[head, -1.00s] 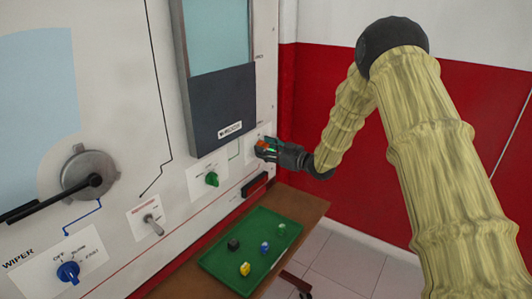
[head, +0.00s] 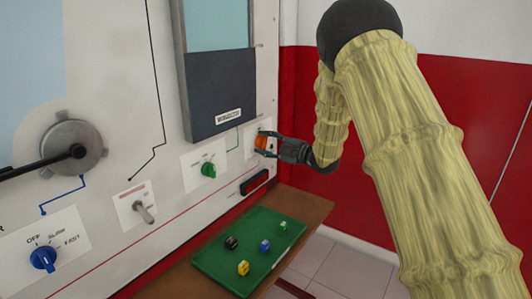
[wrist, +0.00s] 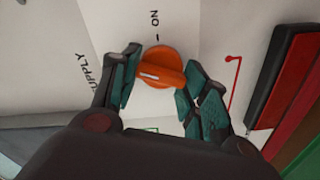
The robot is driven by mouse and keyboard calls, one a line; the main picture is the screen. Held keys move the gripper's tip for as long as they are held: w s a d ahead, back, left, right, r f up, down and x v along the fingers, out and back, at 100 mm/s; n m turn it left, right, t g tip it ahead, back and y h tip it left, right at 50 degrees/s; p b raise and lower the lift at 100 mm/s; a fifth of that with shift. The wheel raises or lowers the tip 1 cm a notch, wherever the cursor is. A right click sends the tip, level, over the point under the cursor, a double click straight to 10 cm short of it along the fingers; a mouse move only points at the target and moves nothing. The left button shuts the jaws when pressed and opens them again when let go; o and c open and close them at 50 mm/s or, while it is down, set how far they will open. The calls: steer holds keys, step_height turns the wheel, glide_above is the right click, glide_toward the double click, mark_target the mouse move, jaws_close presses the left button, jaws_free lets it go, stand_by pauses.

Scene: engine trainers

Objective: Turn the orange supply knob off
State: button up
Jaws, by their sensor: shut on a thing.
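The orange supply knob (head: 261,142) sits on a white label plate at the far right of the wall panel. In the wrist view the orange knob (wrist: 160,65) has a raised grip with a white mark at its left end. The grip lies crosswise to the tick under the ON lettering; SUPPLY is printed to its left. My gripper (head: 268,144) is at the knob, a finger on either side. In the wrist view my gripper (wrist: 160,90) is shut on the knob's grip. Any OFF lettering is hidden.
A green knob (head: 208,170), a toggle switch (head: 144,212) and a blue wiper knob (head: 43,257) are on the panel. A red-black part (wrist: 293,80) is close to the right finger. A green tray (head: 215,262) with small coloured pieces lies on the bench below.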

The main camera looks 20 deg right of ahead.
steer(key=shift+f+n+b, duration=0.2)
steer(key=shift+n+b, duration=2.05)
steer(key=shift+n, duration=0.05)
steer(key=o, duration=1)
steer(key=shift+s, duration=0.1)
steer(key=v, duration=1.2)
steer(key=shift+r, duration=0.1)
